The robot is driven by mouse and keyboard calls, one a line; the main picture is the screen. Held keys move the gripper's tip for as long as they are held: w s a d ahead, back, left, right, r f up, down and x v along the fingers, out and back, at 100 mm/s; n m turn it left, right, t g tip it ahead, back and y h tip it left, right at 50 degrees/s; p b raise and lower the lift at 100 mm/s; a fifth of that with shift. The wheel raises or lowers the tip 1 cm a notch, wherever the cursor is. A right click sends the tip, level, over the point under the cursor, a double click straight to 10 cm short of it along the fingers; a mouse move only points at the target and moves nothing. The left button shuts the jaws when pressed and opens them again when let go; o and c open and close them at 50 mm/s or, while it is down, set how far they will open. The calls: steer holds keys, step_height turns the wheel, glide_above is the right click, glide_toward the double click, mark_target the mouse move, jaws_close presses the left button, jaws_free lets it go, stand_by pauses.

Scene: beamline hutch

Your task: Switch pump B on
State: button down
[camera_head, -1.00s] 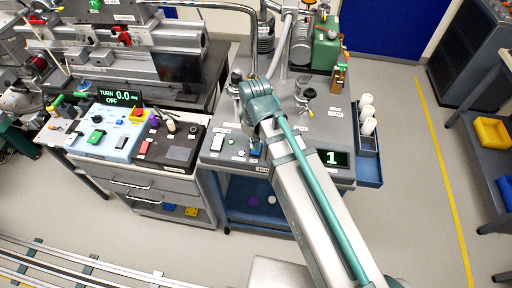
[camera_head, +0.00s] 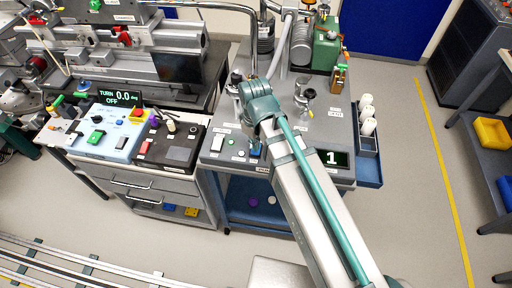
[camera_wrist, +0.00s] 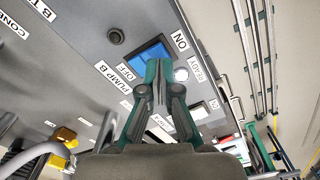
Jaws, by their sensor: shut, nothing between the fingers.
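The pump B switch (camera_wrist: 148,56) is a blue rocker on the grey panel in the wrist view, with an OFF label at one end, an ON label at the other and the PUMP B label beside it. In the head view the blue switch (camera_head: 256,152) shows only partly, beside my arm. My gripper (camera_wrist: 157,66) is shut and empty, its fingertips over the lower edge of the switch, overlapping it in view. I cannot tell whether they touch it or which side is pressed. A pale round lamp (camera_wrist: 181,75) sits by the READY label.
A display (camera_head: 333,158) reading 1 is right of my arm. Valves and pipes stand on the bench behind. A control box (camera_head: 109,131) stands on the left; the floor at right is open.

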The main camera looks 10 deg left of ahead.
steer(key=shift+f+b, duration=0.55)
steer(key=shift+f, duration=0.65)
stand_by(0.6)
steer(key=shift+r, duration=0.15)
steer(key=shift+r+p, duration=2.9)
steer(key=shift+r, duration=0.55)
